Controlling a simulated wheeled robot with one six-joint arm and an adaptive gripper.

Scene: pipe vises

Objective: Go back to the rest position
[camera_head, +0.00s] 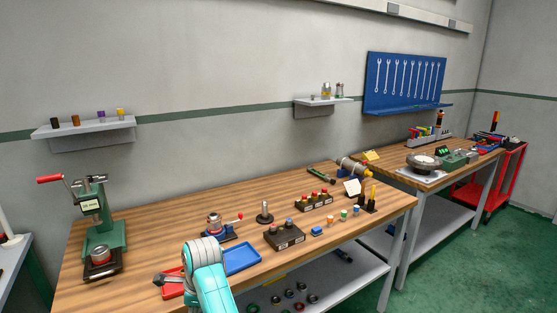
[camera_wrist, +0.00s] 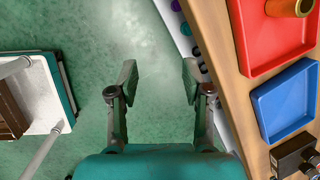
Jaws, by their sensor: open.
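My gripper (camera_wrist: 158,80) shows in the wrist view with its two fingers spread wide apart and nothing between them. It hangs over the green floor, just off the front edge of the wooden workbench (camera_wrist: 235,70). In the head view a turquoise part of my arm rises in front of the bench; my gripper cannot be made out there. A red tray (camera_wrist: 262,50) with a brass-coloured cylinder (camera_wrist: 288,7) and a blue tray (camera_wrist: 285,103) lie on the bench, to the right of the gripper in the wrist view.
A green press (camera_head: 100,225) stands at the bench's left end. A small red-handled vise (camera_head: 215,228) and dark button blocks (camera_head: 284,236) stand behind and beside the trays. Rings lie on the lower shelf (camera_head: 340,275). A white-topped stand (camera_wrist: 45,95) is left of the gripper; open floor lies between.

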